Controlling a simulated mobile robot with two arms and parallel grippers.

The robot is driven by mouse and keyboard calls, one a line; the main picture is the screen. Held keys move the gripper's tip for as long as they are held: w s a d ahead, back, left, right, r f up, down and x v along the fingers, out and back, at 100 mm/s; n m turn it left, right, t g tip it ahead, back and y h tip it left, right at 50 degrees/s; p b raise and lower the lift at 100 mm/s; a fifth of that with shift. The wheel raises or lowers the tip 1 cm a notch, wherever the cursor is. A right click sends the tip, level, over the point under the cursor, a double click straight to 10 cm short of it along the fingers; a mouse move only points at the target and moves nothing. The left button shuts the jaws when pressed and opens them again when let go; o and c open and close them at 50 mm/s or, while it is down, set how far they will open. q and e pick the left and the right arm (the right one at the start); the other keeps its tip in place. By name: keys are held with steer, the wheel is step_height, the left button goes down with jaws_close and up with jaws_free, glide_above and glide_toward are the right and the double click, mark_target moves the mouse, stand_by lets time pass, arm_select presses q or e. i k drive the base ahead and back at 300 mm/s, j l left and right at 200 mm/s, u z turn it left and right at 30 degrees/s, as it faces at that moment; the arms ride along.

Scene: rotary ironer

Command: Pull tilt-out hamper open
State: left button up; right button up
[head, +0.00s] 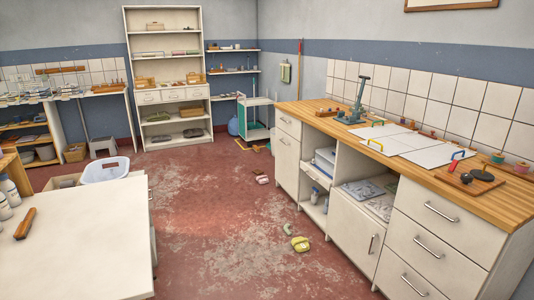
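The long wooden-topped counter with white fronts (330,125) stands along the right side. At its far left end, under a small drawer (289,123), is a tall white front panel with a short horizontal handle (285,165). It looks most like the tilt-out hamper, and it is flush and closed. Another white front, with an upright handle (352,231), is lower down to the right and also closed. I cannot tell for sure which one the task names. Neither of my grippers is in view.
A white table (85,235) fills the lower left, with a white basin (106,169) behind it. Small things lie on the red floor before the counter, including a yellow-green item (300,244). The floor between table and counter is otherwise mostly clear.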

mark_target(288, 149)
steer(key=i, duration=1.25)
steer(key=i+j+z, duration=0.1)
steer(key=i, duration=1.1)
